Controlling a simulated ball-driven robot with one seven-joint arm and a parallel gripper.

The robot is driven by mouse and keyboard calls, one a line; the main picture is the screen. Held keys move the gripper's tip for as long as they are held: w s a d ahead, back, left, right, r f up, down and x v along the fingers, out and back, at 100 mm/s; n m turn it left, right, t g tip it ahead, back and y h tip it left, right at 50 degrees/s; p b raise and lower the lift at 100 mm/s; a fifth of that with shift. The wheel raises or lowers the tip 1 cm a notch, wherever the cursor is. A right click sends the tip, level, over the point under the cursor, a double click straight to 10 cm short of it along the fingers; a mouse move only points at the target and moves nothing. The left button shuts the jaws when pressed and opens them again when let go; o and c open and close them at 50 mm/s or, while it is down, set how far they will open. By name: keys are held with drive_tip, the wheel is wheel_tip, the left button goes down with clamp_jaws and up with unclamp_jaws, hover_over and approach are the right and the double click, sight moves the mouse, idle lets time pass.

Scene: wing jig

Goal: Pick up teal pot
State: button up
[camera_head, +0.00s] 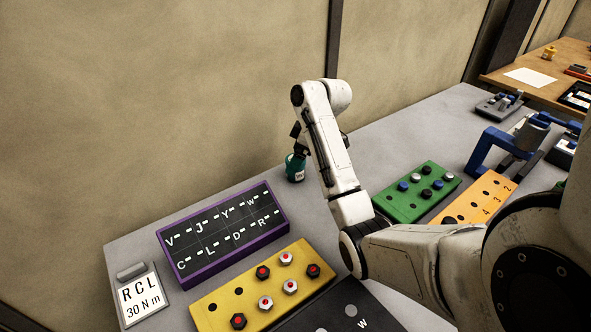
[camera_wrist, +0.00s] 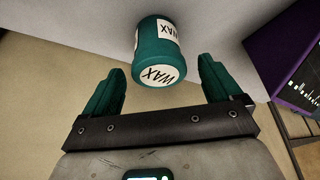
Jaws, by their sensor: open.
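The teal pot (camera_head: 295,168) stands on the grey bench near the wall, left of my arm in the head view. In the wrist view the teal pot (camera_wrist: 158,48) shows white labels reading WAX on its lid and side. My gripper (camera_wrist: 160,80) has two teal fingers spread apart, with nothing between them. The pot lies just beyond the fingertips, roughly centred between them. In the head view my gripper (camera_head: 297,150) is at the pot, and its fingers are mostly hidden. I cannot tell there whether they touch.
A purple-edged letter board (camera_head: 222,232) lies in front of the pot; its edge also shows in the wrist view (camera_wrist: 297,75). A yellow block (camera_head: 250,290) with bolts, a green block (camera_head: 416,190) and an orange block (camera_head: 478,200) sit on the bench. The wall is close behind the pot.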

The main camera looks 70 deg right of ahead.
sight(299, 177)
drive_tip(key=shift+x, duration=1.8)
drive_tip(key=c, duration=1.2)
